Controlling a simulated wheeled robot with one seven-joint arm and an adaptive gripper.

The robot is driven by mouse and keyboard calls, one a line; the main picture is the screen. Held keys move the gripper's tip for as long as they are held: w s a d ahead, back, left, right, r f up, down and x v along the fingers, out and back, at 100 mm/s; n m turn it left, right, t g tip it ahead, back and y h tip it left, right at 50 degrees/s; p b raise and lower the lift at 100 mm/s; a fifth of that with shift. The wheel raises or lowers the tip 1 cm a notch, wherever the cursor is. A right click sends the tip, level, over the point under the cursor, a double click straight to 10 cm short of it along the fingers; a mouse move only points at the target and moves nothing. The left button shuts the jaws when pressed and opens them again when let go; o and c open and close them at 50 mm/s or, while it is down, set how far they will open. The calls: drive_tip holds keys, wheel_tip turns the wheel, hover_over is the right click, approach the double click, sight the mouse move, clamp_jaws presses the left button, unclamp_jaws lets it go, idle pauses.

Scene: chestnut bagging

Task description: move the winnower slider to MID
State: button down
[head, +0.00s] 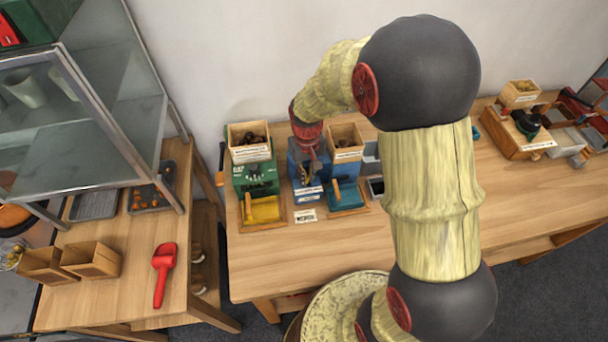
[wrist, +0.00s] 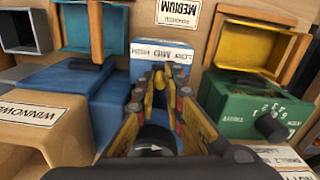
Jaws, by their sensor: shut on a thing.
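The blue winnower (head: 312,193) stands on the long wooden table. Its blue body (wrist: 110,100) also shows in the wrist view, with a white strip lettered LOW, MID and HIGH (wrist: 162,53). My gripper (wrist: 158,76) is just in front of that strip, its fingertips close together below the MID lettering in the picture. It is shut on the slider, whose knob is mostly hidden between the fingers, so I cannot tell its exact setting. In the head view my arm comes down over the winnower and hides part of it.
A green machine (head: 255,178) with a yellow tray (head: 262,210) stands close to the left in the head view. The winnower's wooden hopper (head: 345,140) and teal tray (head: 346,193) are close to the right. A MEDIUM card (head: 305,216) lies in front. The table front is clear.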

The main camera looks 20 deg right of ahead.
drive_tip(key=c, duration=1.8)
unclamp_jaws()
drive_tip(key=shift+c, duration=0.2)
wheel_tip(320, 180, up, 12)
